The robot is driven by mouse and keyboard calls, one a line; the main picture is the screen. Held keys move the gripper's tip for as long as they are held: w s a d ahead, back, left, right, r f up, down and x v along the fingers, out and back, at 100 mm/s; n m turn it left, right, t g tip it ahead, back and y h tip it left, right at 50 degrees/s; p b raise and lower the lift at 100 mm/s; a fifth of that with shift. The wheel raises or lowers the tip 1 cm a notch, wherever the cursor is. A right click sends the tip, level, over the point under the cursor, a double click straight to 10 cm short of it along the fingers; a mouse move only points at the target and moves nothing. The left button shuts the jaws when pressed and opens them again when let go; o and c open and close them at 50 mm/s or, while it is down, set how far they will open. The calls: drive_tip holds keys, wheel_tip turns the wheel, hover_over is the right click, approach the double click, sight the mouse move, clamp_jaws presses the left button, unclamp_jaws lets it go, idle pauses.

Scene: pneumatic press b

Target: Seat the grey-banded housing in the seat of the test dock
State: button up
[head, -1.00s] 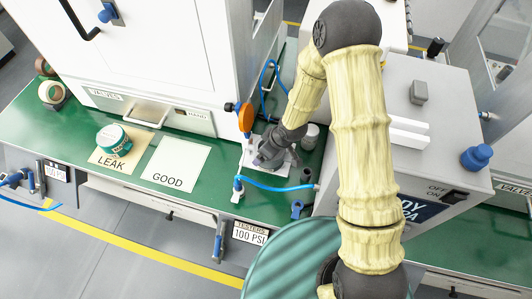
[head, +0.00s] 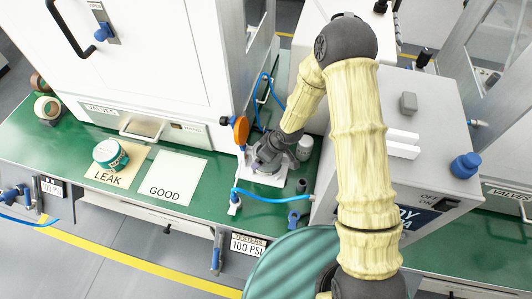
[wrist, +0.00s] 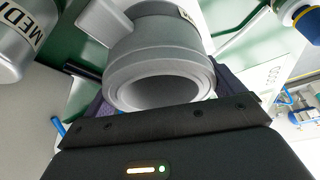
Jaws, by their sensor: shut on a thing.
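The test dock is a white plate (head: 270,179) on the green bench, with an orange disc (head: 240,130) at its back left. My gripper (head: 267,158) is low over this plate in the head view. In the wrist view my gripper (wrist: 160,108) is shut on a grey round housing (wrist: 160,50), with a wide hollow ring end toward the camera and a block-like side port. Part of a white label shows at its top edge. The arm and fingers hide most of the housing in the head view. The seat is hidden, and I cannot tell whether the housing sits in it.
A grey cylinder marked MEDI (wrist: 20,40) stands close by; it also shows in the head view (head: 304,148). A blue hose (head: 275,194) curves across the front. A teal-banded housing (head: 110,155) rests on the LEAK card; the GOOD card (head: 170,178) is empty.

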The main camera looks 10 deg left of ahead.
drive_tip(key=shift+f+b, duration=0.9)
drive_tip(key=shift+f, duration=0.25)
drive_tip(key=o, duration=1)
drive_tip(key=shift+c, duration=0.2)
drive_tip(key=shift+r, duration=0.1)
drive_tip(key=p+v, duration=0.2)
drive_tip(key=v, duration=1.5)
drive_tip(key=shift+r, duration=0.2)
